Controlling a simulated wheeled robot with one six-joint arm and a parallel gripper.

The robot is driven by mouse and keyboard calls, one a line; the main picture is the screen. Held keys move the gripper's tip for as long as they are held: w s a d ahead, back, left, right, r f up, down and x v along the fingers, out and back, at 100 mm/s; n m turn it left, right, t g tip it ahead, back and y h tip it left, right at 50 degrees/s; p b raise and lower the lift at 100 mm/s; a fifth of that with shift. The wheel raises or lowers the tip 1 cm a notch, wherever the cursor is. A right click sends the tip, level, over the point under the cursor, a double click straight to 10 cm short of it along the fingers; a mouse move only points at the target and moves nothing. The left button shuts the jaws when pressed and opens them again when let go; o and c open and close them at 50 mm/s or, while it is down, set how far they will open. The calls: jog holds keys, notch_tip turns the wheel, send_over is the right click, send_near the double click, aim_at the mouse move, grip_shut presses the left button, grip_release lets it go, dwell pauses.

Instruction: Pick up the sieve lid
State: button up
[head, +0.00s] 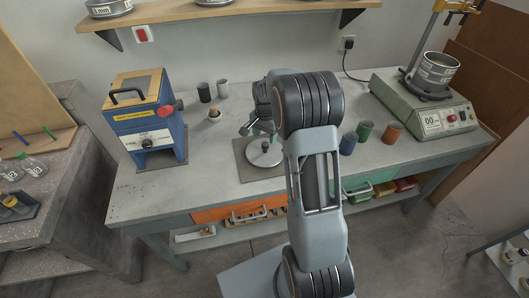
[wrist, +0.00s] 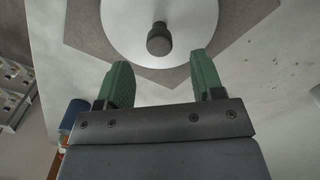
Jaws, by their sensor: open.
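The sieve lid (head: 264,152) is a round light-metal disc with a dark knob in its middle. It lies on a dark square mat (head: 244,165) on the bench, partly hidden behind my arm in the head view. In the wrist view the lid (wrist: 128,42) fills the top middle, and its knob (wrist: 159,40) stands just beyond my fingertips. My gripper (wrist: 164,75) is open, with its two green fingers apart and nothing between them. In the head view my gripper (head: 256,128) hangs over the lid, partly hidden by my arm.
A blue machine (head: 150,135) stands left on the bench (head: 215,178). Dark and grey cups (head: 204,92) and a small wooden-looking item (head: 214,115) stand behind. Blue, green and orange cups (head: 365,131) stand right of my arm. A sieve shaker (head: 425,115) stands far right.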

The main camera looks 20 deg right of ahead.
aim_at(265, 143)
jog(key=shift+f+p, duration=0.35)
jog(key=shift+f, duration=2.7)
jog(key=c, duration=1)
jog(key=shift+c, duration=0.5)
jog(key=shift+r, duration=0.15)
